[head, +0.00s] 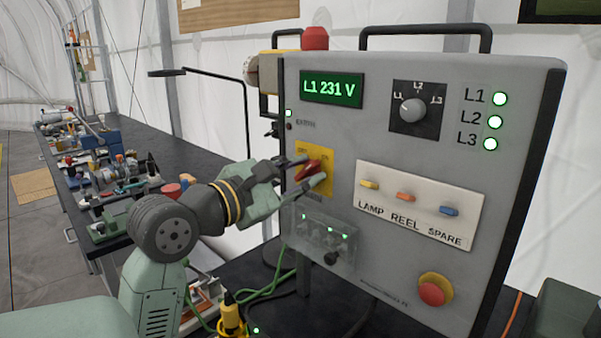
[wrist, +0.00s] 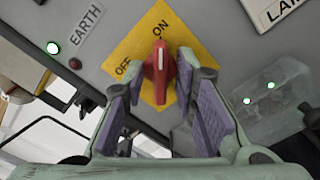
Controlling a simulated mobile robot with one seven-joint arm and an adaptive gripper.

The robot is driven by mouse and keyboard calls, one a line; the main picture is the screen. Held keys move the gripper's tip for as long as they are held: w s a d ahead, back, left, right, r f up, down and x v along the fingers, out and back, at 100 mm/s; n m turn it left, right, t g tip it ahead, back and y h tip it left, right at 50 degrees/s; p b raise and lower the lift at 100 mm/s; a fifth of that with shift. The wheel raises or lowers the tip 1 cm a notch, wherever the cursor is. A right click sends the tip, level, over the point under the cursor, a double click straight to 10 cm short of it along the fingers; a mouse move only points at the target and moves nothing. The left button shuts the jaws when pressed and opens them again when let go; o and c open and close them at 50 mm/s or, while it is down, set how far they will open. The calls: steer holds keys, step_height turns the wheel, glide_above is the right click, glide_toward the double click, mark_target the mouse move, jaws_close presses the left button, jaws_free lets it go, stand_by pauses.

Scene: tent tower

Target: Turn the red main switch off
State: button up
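The red main switch (head: 308,169) is a rotary handle on a yellow plate (head: 327,156) at the left of the grey panel. In the wrist view the red handle (wrist: 159,75) points up toward the ON mark, with OFF to its left. My gripper (head: 311,171) is at the switch, and its two purple-padded fingers (wrist: 160,92) stand apart on either side of the handle. The right finger is very near the handle; I cannot tell whether it touches. A gap shows on the left side. In the head view the fingers partly hide the handle and plate.
The panel (head: 390,130) has a lit display reading L1 231 V (head: 332,88), a selector knob (head: 413,110), lit lamps, small coloured switches (head: 405,197), a clear cover (head: 322,240) below the main switch and a red stop button (head: 433,292). A cluttered bench (head: 180,160) stands left.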

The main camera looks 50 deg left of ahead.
jaws_close()
steer(key=shift+f+n+b, duration=0.1)
steer(key=shift+n+b, duration=0.3)
steer(key=n+b, duration=0.2)
steer(key=shift+f+n, duration=0.1)
steer(key=shift+n, duration=0.3)
steer(key=n+b, duration=0.2)
steer(key=n, duration=0.2)
steer(key=shift+n, duration=0.3)
steer(key=n+b, duration=0.1)
steer(key=n, duration=0.6)
steer(key=n+b, duration=0.1)
steer(key=n, duration=0.1)
steer(key=shift+r+n, duration=0.2)
steer(key=shift+n, duration=0.1)
